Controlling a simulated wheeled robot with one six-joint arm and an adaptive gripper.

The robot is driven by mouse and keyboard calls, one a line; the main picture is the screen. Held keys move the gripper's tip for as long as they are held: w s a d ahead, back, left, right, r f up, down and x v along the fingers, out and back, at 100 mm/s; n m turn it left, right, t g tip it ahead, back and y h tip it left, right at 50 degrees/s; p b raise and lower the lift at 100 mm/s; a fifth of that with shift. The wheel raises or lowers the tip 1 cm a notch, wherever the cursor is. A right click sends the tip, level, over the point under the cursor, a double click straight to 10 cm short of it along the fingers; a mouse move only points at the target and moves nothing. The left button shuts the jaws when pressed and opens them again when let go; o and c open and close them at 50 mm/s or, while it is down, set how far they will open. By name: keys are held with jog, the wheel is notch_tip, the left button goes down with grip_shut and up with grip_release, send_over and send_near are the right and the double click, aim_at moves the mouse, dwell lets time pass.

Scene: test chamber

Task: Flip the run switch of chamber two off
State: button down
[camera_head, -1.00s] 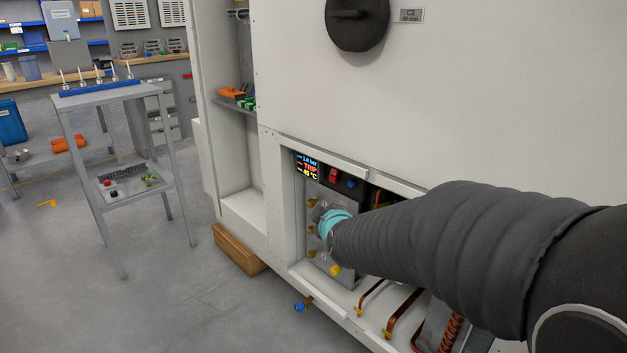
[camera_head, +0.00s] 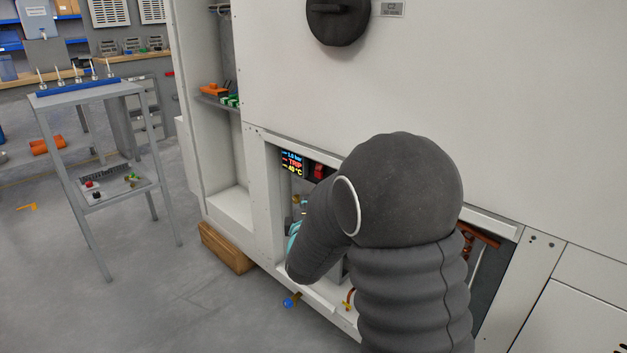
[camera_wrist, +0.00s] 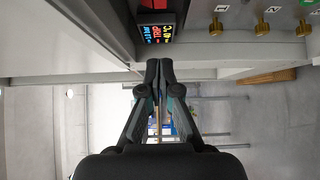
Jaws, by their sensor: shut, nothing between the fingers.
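The chamber labelled C2 (camera_head: 391,9) is a large white cabinet with a recessed control bay low on its front. In the bay, a lit display (camera_head: 292,163) shows a red TRIP line; it also shows in the wrist view (camera_wrist: 159,32). A red rocker switch (camera_head: 319,171) sits just right of the display; I cannot tell its position. My gripper (camera_wrist: 159,68) is shut and empty, its fingertips close to the display in the wrist picture. In the head view, my arm hides most of the gripper and the lower panel.
Brass knobs (camera_wrist: 262,27) line the panel beside the display. A blue-tipped valve (camera_head: 289,302) sticks out at the bay's lower edge. A wooden block (camera_head: 227,248) lies by the cabinet.

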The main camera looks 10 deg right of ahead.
jog(key=w+d, duration=0.1)
jog(key=w, duration=0.3)
jog(key=w+d+p, duration=0.1)
jog(key=w+d, duration=0.1)
jog(key=w, duration=0.2)
jog(key=w+d, duration=0.1)
jog(key=w, duration=0.3)
jog(key=shift+w+d+p, duration=0.1)
jog(key=shift+d+p, duration=0.3)
jog(key=shift+f, duration=0.1)
